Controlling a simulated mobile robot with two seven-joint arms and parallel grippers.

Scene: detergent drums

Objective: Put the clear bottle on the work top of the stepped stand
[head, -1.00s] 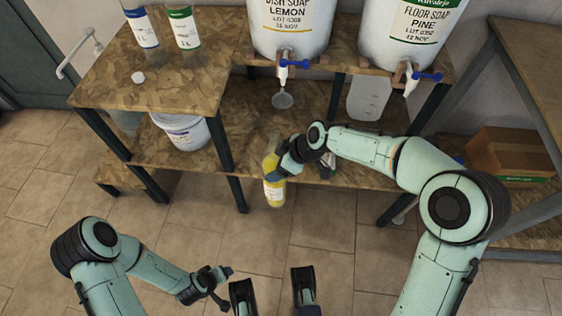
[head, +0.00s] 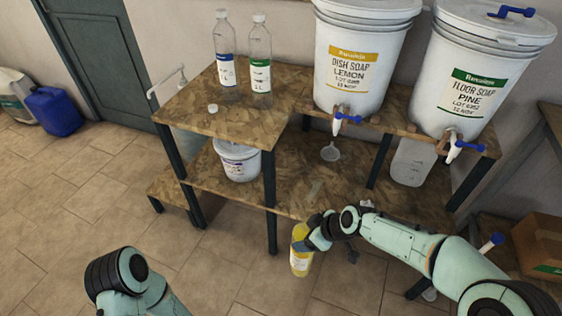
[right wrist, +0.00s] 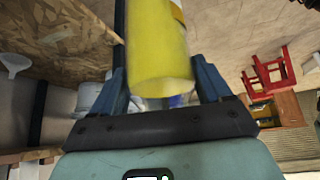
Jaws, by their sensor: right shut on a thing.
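My right gripper (head: 311,238) is shut on a bottle filled with yellow liquid (head: 300,262), held roughly upright in front of the stand's lower shelf. In the right wrist view the yellow bottle (right wrist: 160,50) sits between the two fingers (right wrist: 163,85); its neck is out of frame. The stepped stand's work top (head: 190,105) is the raised board at the left. Two clear, empty-looking bottles stand at its back, one with a blue label (head: 224,62) and one with a green label (head: 260,70). My left gripper is out of view.
A white cap (head: 212,108) lies on the work top, whose front is otherwise clear. The lemon drum (head: 360,70) and pine drum (head: 470,85) have blue-handled taps. Table legs (head: 272,232) stand near the held bottle.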

